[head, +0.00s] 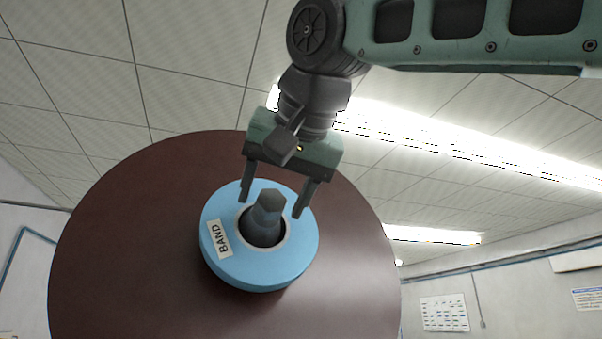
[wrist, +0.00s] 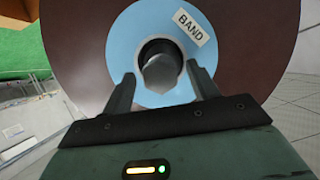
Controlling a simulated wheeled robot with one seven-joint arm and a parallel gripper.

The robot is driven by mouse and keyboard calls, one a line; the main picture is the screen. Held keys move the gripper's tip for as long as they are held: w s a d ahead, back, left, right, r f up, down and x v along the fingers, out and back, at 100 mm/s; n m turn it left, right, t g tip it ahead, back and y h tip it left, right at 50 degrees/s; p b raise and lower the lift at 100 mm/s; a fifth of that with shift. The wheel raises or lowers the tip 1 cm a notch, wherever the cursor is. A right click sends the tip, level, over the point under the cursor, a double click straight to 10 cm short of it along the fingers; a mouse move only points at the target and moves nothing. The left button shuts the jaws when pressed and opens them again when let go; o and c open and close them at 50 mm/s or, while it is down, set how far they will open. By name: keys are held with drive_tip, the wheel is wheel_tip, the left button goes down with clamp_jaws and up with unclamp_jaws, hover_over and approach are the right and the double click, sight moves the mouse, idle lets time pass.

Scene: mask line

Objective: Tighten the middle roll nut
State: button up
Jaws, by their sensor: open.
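A light blue roll (head: 285,262) with a white label reading BAND sits against a dark brown round disc. A grey hex nut (head: 270,200) stands out from the dark hole at the roll's centre. In the wrist view the nut (wrist: 160,72) shows between the finger tips, in front of the blue roll (wrist: 150,25). My gripper (head: 271,206) is open, its two fingers on either side of the nut with gaps between. It also shows in the wrist view (wrist: 162,80). I cannot tell whether the tips reach as deep as the nut.
The brown disc (head: 130,220) spreads wide around the roll. It also shows in the wrist view (wrist: 70,40). A wall with posted papers (head: 444,312) is at the lower right. The space around my gripper looks clear.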

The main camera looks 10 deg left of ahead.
drive_tip(key=v, duration=1.5)
drive_tip(key=shift+s, duration=0.25)
drive_tip(key=shift+d+r, duration=0.1)
drive_tip(key=shift+d, duration=0.05)
drive_tip(key=w+a+f+n+g+h+b, duration=0.1)
drive_tip(key=w+f+n+g+h+b, duration=0.15)
drive_tip(key=f, duration=1.55)
drive_tip(key=w+a+f+n+g+h+b, duration=0.1)
drive_tip(key=w+a+f+n+g+b, duration=0.15)
drive_tip(key=f, duration=1.45)
drive_tip(key=d+f+g+h+b, duration=0.1)
drive_tip(key=d+f, duration=0.3)
drive_tip(key=f, duration=0.4)
drive_tip(key=s+d+f+g+b, duration=0.1)
drive_tip(key=d+f, duration=0.2)
drive_tip(key=f, duration=0.4)
drive_tip(key=d+f+g+h+b, duration=0.15)
drive_tip(key=d+f, duration=0.25)
drive_tip(key=f, duration=0.4)
drive_tip(key=s+d+f+g+b, duration=0.1)
drive_tip(key=s+d+f, duration=0.2)
drive_tip(key=d+f, duration=0.2)
drive_tip(key=s+d+f+m+g+b, duration=0.1)
drive_tip(key=s+d+f, duration=0.3)
drive_tip(key=f, duration=0.5)
drive_tip(key=shift+d+m+h, duration=0.3)
drive_tip(key=shift+d, duration=0.75)
